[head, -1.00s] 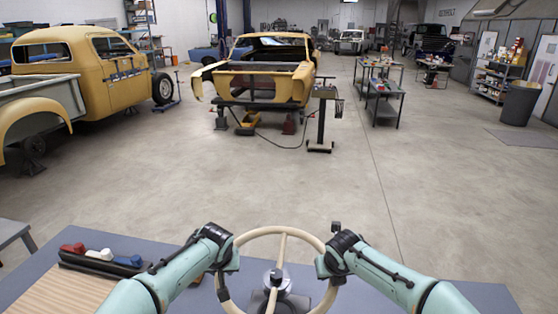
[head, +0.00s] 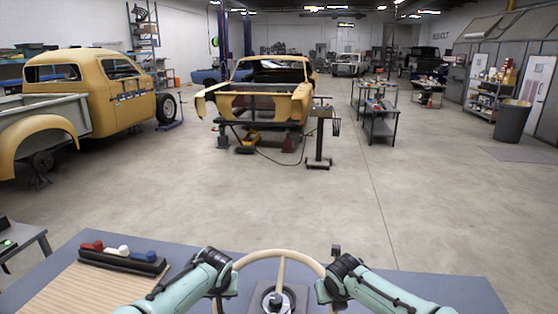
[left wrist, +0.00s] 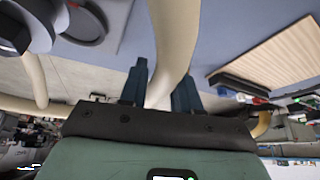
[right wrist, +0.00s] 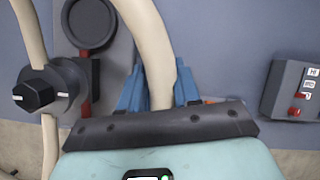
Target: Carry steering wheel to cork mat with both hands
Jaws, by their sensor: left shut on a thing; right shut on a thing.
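A cream steering wheel (head: 262,255) with a dark hub is in front of me above the blue-grey table, and its lower part is cut off in the head view. My left gripper (left wrist: 160,90) is shut on the left side of its rim (left wrist: 176,40). My right gripper (right wrist: 159,92) is shut on the right side of its rim (right wrist: 148,40). The tan ribbed cork mat (head: 75,290) lies on the table at the lower left and also shows in the left wrist view (left wrist: 265,52). The gap between wheel and table is hard to judge.
A dark rack (head: 122,262) with red, white and blue pieces sits along the mat's far edge. A dark round holder (right wrist: 91,20) lies below the wheel. A grey box with red buttons (right wrist: 292,90) is on the table. The mat's visible surface is clear.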

